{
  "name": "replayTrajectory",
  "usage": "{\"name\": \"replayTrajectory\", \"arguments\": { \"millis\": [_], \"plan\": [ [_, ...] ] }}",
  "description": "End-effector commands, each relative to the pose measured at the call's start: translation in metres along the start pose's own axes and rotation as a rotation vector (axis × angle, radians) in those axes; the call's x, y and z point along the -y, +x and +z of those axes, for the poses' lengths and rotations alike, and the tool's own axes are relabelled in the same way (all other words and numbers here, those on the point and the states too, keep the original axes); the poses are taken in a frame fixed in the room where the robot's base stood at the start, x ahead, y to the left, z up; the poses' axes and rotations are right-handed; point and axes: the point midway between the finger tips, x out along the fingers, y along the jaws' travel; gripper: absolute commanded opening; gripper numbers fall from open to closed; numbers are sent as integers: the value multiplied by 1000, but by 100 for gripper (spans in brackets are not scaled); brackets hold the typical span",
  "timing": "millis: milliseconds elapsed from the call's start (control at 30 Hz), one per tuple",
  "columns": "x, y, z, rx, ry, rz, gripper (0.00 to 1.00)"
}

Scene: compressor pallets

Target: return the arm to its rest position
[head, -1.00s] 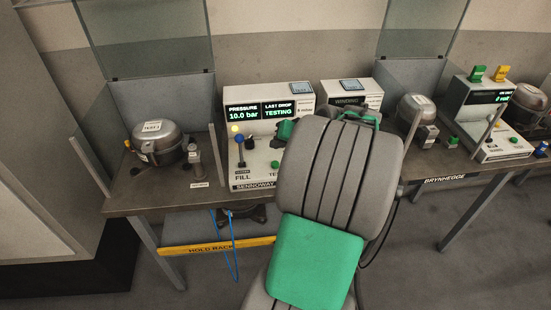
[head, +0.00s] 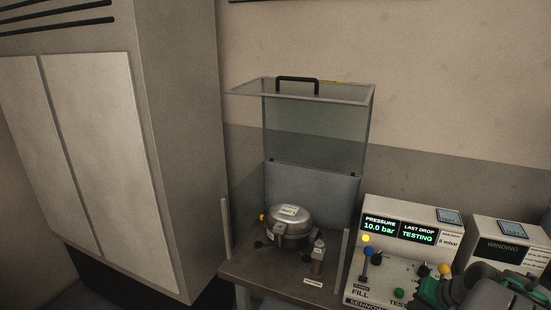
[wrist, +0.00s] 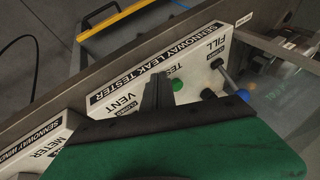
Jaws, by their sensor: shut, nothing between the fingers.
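My gripper (wrist: 158,90) shows in the wrist view as a green body with dark fingers, shut and empty. In that view its fingers stand in front of the leak tester panel (wrist: 112,85), near a green button (wrist: 177,85) and a blue-knobbed lever (wrist: 228,77). I cannot tell whether they touch the panel. In the head view, grey and green parts of my arm (head: 500,296) show at the lower right, over the right part of the leak tester (head: 398,228). Most of the arm is out of that view.
A compressor (head: 289,228) sits on the bench (head: 258,281) under a raised clear hood (head: 318,130). The tester display reads 10.0 bar and TESTING. A winding tester (head: 510,245) stands to its right. A tall grey cabinet (head: 105,150) stands at left.

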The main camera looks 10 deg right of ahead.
Motion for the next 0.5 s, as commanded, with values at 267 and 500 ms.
{"name": "replayTrajectory", "arguments": {
  "millis": [267, 500],
  "plan": [
    [-44, -16, 108, 251, 121, 234, 0],
    [9, -38, 158, 332, -33, 361, 0]
  ]
}}
